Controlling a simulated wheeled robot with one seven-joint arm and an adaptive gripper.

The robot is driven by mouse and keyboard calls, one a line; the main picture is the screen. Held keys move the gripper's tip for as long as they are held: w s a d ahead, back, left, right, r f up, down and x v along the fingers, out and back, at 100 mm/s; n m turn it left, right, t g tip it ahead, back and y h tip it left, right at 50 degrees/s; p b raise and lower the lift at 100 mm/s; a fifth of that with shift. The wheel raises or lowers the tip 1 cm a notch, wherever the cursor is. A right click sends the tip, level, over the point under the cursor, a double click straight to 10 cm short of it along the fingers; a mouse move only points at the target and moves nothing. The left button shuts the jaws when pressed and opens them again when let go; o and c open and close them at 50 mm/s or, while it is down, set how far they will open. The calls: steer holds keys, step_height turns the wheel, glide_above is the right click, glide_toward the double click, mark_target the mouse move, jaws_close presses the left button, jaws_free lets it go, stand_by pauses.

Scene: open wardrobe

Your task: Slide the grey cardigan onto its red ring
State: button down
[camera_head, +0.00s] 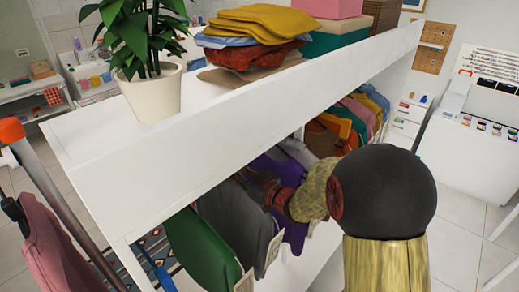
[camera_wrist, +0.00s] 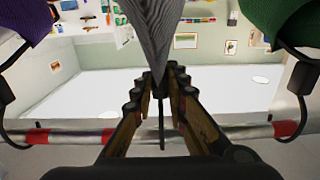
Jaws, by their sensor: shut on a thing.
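The grey cardigan (camera_head: 238,222) hangs below the wardrobe's top, between a green garment and a purple one. In the wrist view the cardigan (camera_wrist: 172,22) hangs between my jaws, with a thin dark hook (camera_wrist: 162,122) running down from it. My gripper (camera_wrist: 162,80) is shut on the cardigan's hanger, close to the rail. In the head view my gripper (camera_head: 270,190) reaches in from the right. Red bands show on the rail (camera_wrist: 75,137), at left (camera_wrist: 38,136) and right (camera_wrist: 286,129).
The purple garment (camera_head: 292,232) and green garment (camera_head: 203,246) hang close on either side. The wardrobe's white front board (camera_head: 250,125) lies above my gripper. A potted plant (camera_head: 152,95) and folded clothes (camera_head: 250,45) stand on top. More garments (camera_head: 355,115) hang further back.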

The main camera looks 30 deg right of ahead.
steer(key=shift+s+a+b, duration=0.15)
steer(key=shift+s+a, duration=0.15)
steer(key=shift+a, duration=0.55)
steer(key=shift+s+a+b, duration=0.1)
steer(key=shift+s+a, duration=0.25)
steer(key=shift+a, duration=0.5)
steer(key=shift+s+a+b, duration=0.15)
steer(key=shift+s+a, duration=0.15)
steer(key=shift+a, duration=0.55)
steer(key=c, duration=2.2)
jaws_free()
steer(key=shift+a, duration=0.2)
steer(key=shift+c, duration=0.2)
steer(key=o, duration=0.5)
steer(key=shift+o, duration=0.3)
steer(key=shift+s, duration=0.1)
steer(key=v, duration=1.2)
